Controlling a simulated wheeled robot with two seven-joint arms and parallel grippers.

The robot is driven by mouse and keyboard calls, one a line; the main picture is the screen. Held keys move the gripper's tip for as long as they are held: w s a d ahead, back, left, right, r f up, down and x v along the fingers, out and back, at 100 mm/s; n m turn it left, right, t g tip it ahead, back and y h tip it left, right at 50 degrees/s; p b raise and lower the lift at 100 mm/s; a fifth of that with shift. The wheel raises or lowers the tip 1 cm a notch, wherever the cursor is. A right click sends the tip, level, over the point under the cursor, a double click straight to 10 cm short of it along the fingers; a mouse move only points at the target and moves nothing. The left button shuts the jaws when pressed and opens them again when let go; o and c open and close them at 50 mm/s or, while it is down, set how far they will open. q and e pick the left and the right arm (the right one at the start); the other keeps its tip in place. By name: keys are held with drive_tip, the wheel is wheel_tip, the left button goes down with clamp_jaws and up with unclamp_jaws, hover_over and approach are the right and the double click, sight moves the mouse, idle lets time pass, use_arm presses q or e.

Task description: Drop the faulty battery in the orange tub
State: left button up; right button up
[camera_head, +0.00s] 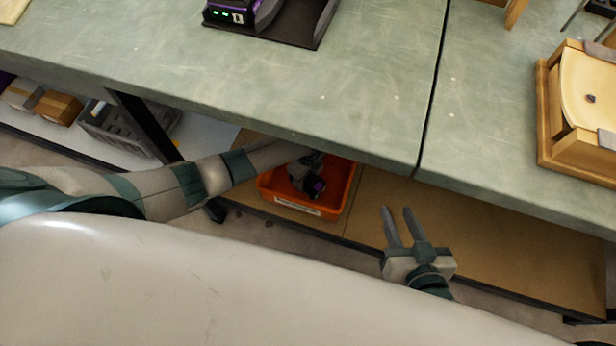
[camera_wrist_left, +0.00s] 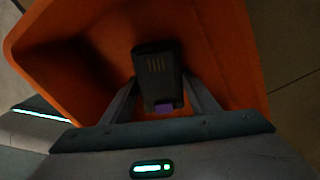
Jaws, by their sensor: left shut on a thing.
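The orange tub (camera_head: 335,197) stands on the low shelf under the bench, with a white label on its front. It also fills much of the left wrist view (camera_wrist_left: 75,55). My left gripper (camera_head: 308,175) reaches under the bench edge, over the tub. It is shut on a dark battery with a purple part (camera_wrist_left: 158,78), which is held inside the tub's outline. I cannot tell whether the battery touches the tub's floor. My right gripper (camera_head: 398,228) is open and empty, in front of the shelf to the right of the tub.
The green bench top (camera_head: 330,100) overhangs the tub and shelf (camera_head: 480,230). A black charger with green lights (camera_head: 240,15) sits on the bench. A wooden stand (camera_head: 560,110) is at the right.

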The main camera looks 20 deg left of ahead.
sight(308, 178)
use_arm(q)
drive_tip(key=shift+f, duration=0.1)
use_arm(e)
drive_tip(key=shift+w+r, duration=0.1)
drive_tip(key=shift+r, duration=0.05)
use_arm(q)
drive_tip(key=o, duration=1.5)
drive_tip(key=shift+r, duration=0.4)
wheel_tip(308, 178, up, 5)
drive_tip(key=shift+r+p, duration=0.1)
drive_tip(key=shift+p, duration=0.85)
drive_tip(key=shift+r+p, duration=0.75)
drive_tip(key=shift+r, duration=2.4)
use_arm(e)
drive_tip(key=s+d+f+g+h, duration=0.1)
drive_tip(key=s+d+f+g, duration=0.3)
drive_tip(key=s+f, duration=0.1)
drive_tip(key=shift+f+g+h, duration=0.15)
drive_tip(key=shift+g+h, duration=0.15)
drive_tip(key=shift+h, duration=0.1)
drive_tip(key=shift+s+d, duration=0.1)
